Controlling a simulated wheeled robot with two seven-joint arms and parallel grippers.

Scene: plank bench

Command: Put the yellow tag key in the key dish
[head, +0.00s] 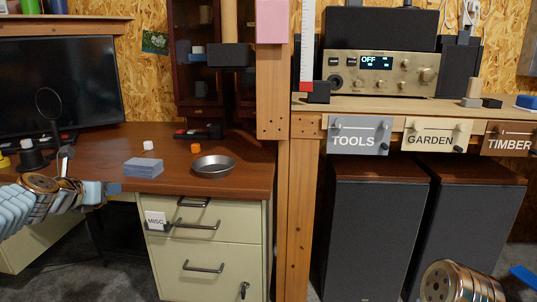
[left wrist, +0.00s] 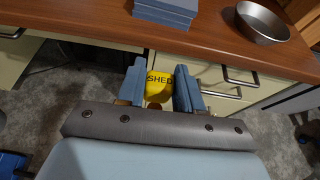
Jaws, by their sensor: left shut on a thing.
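The yellow tag (left wrist: 160,82), marked SHED, sits between the blue-grey fingers of my left gripper (left wrist: 160,90) in the left wrist view. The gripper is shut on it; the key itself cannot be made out. In the head view my left gripper (head: 112,188) is at the desk's front edge, left of the drawers, and the tag is not discernible there. The key dish, a round grey metal bowl (head: 213,166), stands on the desk to the right of the gripper. My right gripper is out of view.
A blue-grey block (head: 143,168) lies on the brown desk between my left gripper and the dish. A small white cube (head: 148,145) and a black object (head: 198,132) are behind. A wooden post (head: 283,200) stands right of the dish. Drawers (head: 205,255) are below.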

